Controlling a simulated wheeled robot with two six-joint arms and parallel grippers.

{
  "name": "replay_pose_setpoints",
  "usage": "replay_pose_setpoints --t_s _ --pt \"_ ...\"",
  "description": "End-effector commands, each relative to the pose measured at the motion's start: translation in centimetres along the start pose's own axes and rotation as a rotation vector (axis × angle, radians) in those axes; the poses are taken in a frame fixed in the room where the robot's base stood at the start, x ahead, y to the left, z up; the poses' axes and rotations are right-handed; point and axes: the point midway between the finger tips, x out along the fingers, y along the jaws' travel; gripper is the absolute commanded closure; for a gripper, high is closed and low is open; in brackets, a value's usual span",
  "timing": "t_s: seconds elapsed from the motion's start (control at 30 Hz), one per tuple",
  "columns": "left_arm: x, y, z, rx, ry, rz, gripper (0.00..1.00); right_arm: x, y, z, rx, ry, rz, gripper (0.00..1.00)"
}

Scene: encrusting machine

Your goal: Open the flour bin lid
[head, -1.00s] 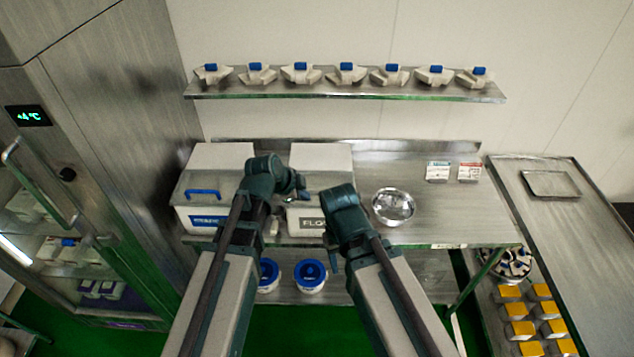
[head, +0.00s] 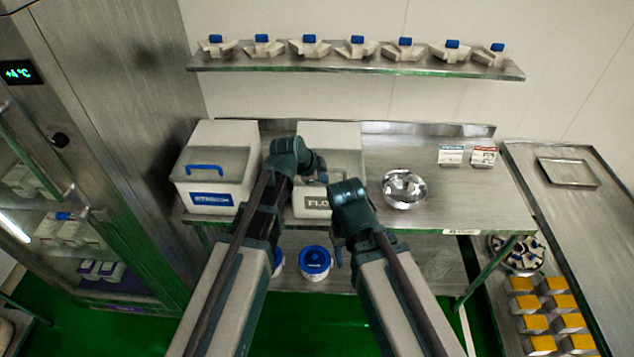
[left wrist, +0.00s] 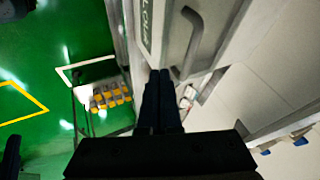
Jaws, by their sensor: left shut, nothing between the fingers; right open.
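The flour bin (head: 328,135) stands on the steel table, partly hidden behind my left arm, its label cut off by my arms. Its lid looks closed, and a grey lid handle (left wrist: 205,45) shows in the left wrist view. My left gripper (head: 322,178) is at the front part of the flour bin's lid. In the left wrist view its fingers (left wrist: 161,85) are together and empty, close to the bin and beside the handle; contact cannot be told. My right gripper (head: 340,258) is open, in front of the table edge, away from the bin.
A similar bin (head: 228,135) with a blue handle stands left of the flour bin. A metal bowl (head: 404,188) is to the right, with two small boxes (head: 451,155) behind it. A shelf (head: 360,66) runs above.

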Motion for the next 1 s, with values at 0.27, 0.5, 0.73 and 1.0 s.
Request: replay_pose_setpoints --t_s 0.27,0.5,0.73,1.0 --pt "2.9 -3.1 0.2 0.000 0.000 0.000 1.00 1.3 -0.1 -0.1 -0.002 0.000 0.001 0.50" --pt "3.0 -3.3 0.3 0.000 0.000 0.000 1.00 1.3 -0.1 -0.1 -0.003 0.000 0.001 0.50" --pt "3.1 -3.6 0.3 0.000 0.000 0.000 1.00 1.3 -0.1 -0.1 -0.003 0.000 0.001 0.50" --pt "5.4 -8.4 0.2 0.000 0.000 -0.001 1.00 1.3 -0.1 -0.1 -0.003 0.000 0.001 0.50"
